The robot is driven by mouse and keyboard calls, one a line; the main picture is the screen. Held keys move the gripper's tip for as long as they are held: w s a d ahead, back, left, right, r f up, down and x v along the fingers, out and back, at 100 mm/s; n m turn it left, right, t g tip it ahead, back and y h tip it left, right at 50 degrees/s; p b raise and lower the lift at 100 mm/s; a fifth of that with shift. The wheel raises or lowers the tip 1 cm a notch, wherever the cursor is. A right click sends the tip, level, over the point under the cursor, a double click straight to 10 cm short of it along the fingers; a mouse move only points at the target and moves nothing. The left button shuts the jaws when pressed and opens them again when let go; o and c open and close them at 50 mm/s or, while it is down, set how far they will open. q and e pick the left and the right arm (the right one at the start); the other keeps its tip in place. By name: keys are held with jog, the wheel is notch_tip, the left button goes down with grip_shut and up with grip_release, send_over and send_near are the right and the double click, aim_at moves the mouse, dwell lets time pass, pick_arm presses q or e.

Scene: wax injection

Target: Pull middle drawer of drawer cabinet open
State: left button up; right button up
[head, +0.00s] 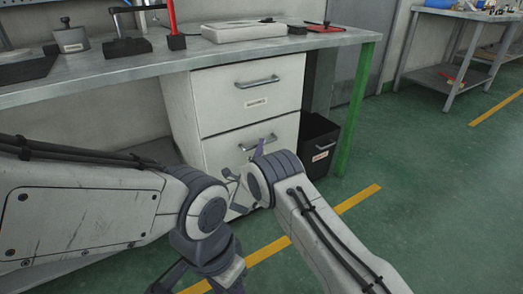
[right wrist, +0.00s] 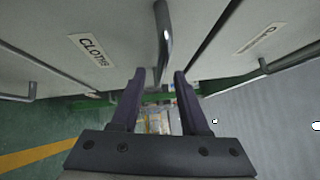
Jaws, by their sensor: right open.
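The white drawer cabinet (head: 185,105) stands under the workbench, and its visible drawers look shut. The top drawer handle (head: 257,82) is in plain view. The middle drawer handle (head: 258,142) is partly hidden behind my right gripper (head: 259,150). In the right wrist view, the bar handle (right wrist: 163,42) of the drawer labelled CLOTHS (right wrist: 90,50) reaches down between the open, upright fingers of the right gripper (right wrist: 160,78), with space on both sides. My left gripper (head: 190,280) hangs low at the bottom edge, partly cut off; its jaws cannot be made out.
The workbench (head: 130,68) overhangs the cabinet, with a green leg (head: 357,110) at its right. A dark bin (head: 318,145) stands right beside the cabinet. Green floor (head: 430,200) with a yellow line is free in front and to the right. Another table (head: 440,80) stands at the back right.

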jog(key=shift+b+x, duration=0.35)
jog(key=shift+x, duration=0.95)
grip_shut()
jog(key=shift+a, duration=0.1)
dwell(0.4)
